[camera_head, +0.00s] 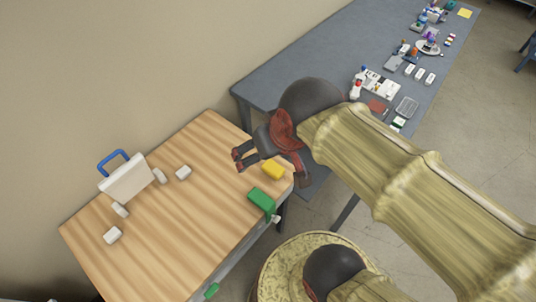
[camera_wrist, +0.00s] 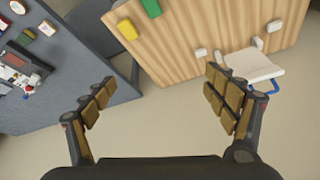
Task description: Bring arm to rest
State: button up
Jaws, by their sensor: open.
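My gripper (camera_head: 268,168) is at the end of my arm, above the right end of the wooden table (camera_head: 160,240) in the head view. In the wrist view my gripper (camera_wrist: 155,100) has its two fingers spread wide, with nothing between them but a view of the floor. A yellow block (camera_head: 273,170) shows close to the fingers in the head view. In the wrist view the yellow block (camera_wrist: 127,29) is beyond the fingers, apart from them. A green block (camera_head: 262,199) lies beside it near the table edge.
A white board with a blue handle (camera_head: 126,178) stands on the wooden table, with several small white blocks (camera_head: 183,172) around it. A long grey table (camera_head: 300,65) behind carries many small items, including a white tray (camera_head: 381,84). Plain wall (camera_head: 80,80) is at the left.

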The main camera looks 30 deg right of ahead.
jog(key=shift+s+a+r+n, duration=0.1)
jog(key=shift+s+a+n, duration=0.1)
jog(key=shift+s, duration=0.25)
jog(key=shift+s+a+r+n, duration=0.1)
jog(key=shift+s+n, duration=0.1)
jog(key=shift+s, duration=0.25)
notch_tip(320, 180, down, 10)
jog(key=b, duration=0.9)
jog(key=shift+r+b, duration=0.2)
jog(key=shift+b, duration=0.1)
